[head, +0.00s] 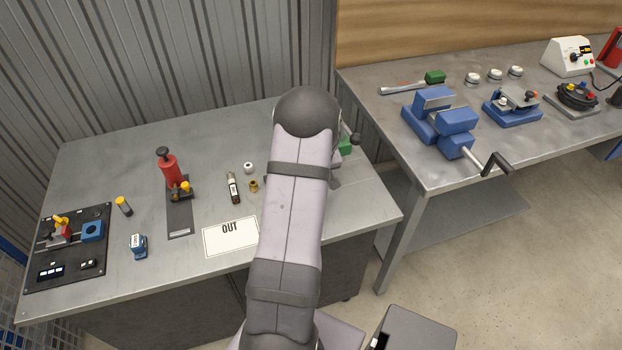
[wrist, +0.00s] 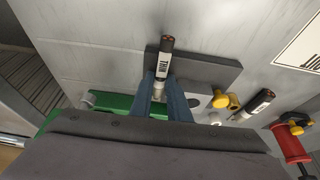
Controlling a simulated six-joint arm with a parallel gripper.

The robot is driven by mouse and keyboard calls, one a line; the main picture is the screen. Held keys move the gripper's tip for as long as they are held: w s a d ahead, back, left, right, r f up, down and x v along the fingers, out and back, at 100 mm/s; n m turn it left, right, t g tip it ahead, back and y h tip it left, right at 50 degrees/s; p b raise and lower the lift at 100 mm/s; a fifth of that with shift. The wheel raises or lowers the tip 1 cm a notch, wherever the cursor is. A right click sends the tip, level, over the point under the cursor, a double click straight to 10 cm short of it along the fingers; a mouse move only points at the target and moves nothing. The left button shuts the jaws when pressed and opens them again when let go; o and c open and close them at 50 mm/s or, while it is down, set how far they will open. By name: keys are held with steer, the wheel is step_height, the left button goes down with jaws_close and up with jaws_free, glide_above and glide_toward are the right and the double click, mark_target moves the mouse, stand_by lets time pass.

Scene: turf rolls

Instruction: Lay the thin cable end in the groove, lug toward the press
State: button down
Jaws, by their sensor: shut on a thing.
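My gripper (wrist: 163,86) is shut on the thin cable end (wrist: 165,48), a short dark piece with a white THIN label, in the wrist view. Its dark tip with a reddish end points up the picture, past the fingertips. A dark grey block (wrist: 215,68) lies behind it; I cannot tell whether they touch, and no groove shows clearly. A red press-like tool (wrist: 290,142) is at lower right; in the head view the red tool (head: 168,168) stands on a dark plate (head: 180,220). My arm hides the gripper and held cable in the head view.
Another labelled cable piece (head: 233,188) lies beside a brass ring (head: 253,186) and a white ring (head: 249,168). An OUT card (head: 231,237), blue item (head: 138,246) and black panel (head: 75,275) are on the table. A green object (wrist: 112,102) is near my gripper. A blue vise (head: 440,122) is on the right bench.

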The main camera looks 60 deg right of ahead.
steer(key=c, duration=1.6)
jaws_free()
steer(key=shift+r, duration=0.1)
steer(key=shift+b+v, duration=0.95)
steer(key=shift+v, duration=2.65)
steer(key=shift+s+d, duration=0.1)
steer(key=shift+s, duration=0.05)
